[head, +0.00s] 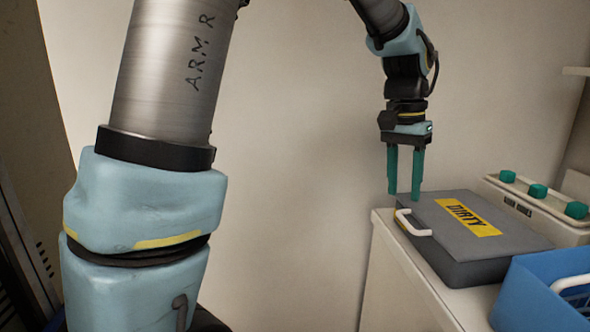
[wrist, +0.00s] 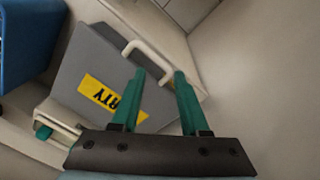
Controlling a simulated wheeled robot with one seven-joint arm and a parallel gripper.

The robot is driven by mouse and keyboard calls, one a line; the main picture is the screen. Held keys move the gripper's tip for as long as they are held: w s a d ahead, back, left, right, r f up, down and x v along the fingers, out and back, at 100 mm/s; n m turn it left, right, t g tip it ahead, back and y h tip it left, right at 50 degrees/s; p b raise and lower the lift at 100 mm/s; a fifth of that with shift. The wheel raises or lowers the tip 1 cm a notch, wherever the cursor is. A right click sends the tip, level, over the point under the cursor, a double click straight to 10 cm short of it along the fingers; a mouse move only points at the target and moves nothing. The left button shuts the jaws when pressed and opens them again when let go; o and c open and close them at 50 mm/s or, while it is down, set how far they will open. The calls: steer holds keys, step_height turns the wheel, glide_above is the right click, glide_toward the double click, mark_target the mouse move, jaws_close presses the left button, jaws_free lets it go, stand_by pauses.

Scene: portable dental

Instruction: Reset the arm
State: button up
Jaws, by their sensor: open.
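My gripper (head: 405,190) has two green fingers and points down. In the head view it is just beyond the left end of a grey lidded box labelled "DIRTY" (head: 490,246), near the box's white handle (head: 408,226). The fingers are apart with nothing between them. In the wrist view my gripper (wrist: 158,78) reaches over the box (wrist: 70,75), with its fingertips close to the handle (wrist: 152,56). I cannot tell whether the fingers touch the box. The lid is closed, so any contents are hidden.
The box stands on a white counter (head: 408,278). A blue bin (head: 535,300) is at the front right, and it also shows in the wrist view (wrist: 25,40). A white unit with green knobs (head: 528,205) stands behind the box. Left of the counter is open space before a plain wall (head: 290,150).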

steer(key=w+a+f+n+p, duration=0.1)
steer(key=w+a+f+n, duration=0.1)
steer(key=a, duration=0.4)
steer(key=w+a+f+n, duration=0.1)
steer(key=w+a, duration=0.1)
steer(key=a, duration=0.4)
steer(key=s+a+f+n+t+p, duration=0.1)
steer(key=a+f+n, duration=0.2)
steer(key=a, duration=0.7)
steer(key=s+a+f+n+t, duration=0.1)
steer(key=s+a+f+n, duration=0.1)
steer(key=a, duration=0.8)
steer(key=shift+s+a+f+n+y+p, duration=0.3)
steer(key=shift+f+n, duration=0.2)
steer(key=shift+n, duration=0.2)
steer(key=shift+c, duration=0.4)
